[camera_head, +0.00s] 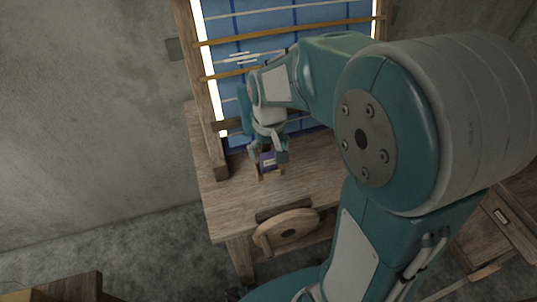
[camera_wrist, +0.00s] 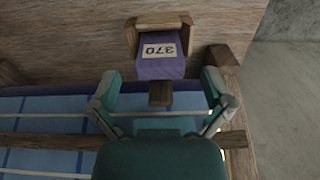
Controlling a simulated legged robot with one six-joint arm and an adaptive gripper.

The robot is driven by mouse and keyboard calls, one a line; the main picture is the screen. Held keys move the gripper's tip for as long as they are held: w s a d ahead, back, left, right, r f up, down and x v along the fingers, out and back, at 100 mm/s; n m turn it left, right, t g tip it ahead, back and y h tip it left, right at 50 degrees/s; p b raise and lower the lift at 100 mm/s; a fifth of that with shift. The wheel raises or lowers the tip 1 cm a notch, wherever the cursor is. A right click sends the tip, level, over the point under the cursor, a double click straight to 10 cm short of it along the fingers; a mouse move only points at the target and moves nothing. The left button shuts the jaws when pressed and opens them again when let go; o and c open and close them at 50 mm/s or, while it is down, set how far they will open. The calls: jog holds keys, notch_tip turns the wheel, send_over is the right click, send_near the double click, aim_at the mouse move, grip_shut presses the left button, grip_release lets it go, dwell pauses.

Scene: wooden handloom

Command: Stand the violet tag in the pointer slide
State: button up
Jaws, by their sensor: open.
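The violet tag (camera_wrist: 160,68) shows in the wrist view with a pale label reading 370, upside down. It sits against a small wooden holder (camera_wrist: 163,20), which looks like the pointer slide, on the loom's wooden top. In the head view the tag (camera_head: 268,160) shows between my fingers, near the holder (camera_head: 270,176). My gripper (camera_wrist: 158,80) is open. Its two teal fingers are spread wide on either side of the tag's near end, apart from it. Whether the tag is fully seated in the holder is hidden.
The loom's wooden top (camera_head: 310,170) is clear to the right of the holder. The upright frame with blue cloth (camera_head: 247,22) and wooden bars stands behind. A round wooden wheel (camera_head: 287,230) is on the front. A wooden post (camera_wrist: 222,75) stands close to one finger.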

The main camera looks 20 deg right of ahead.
notch_tip(320, 180, up, 10)
dwell(0.3)
dwell(0.5)
jog(key=s+r+t, duration=0.2)
jog(key=s+t, duration=0.3)
jog(key=s, duration=0.9)
jog(key=shift+s+r+t, duration=0.15)
jog(key=shift+r+t, duration=0.1)
jog(key=shift+t, duration=0.05)
dwell(0.4)
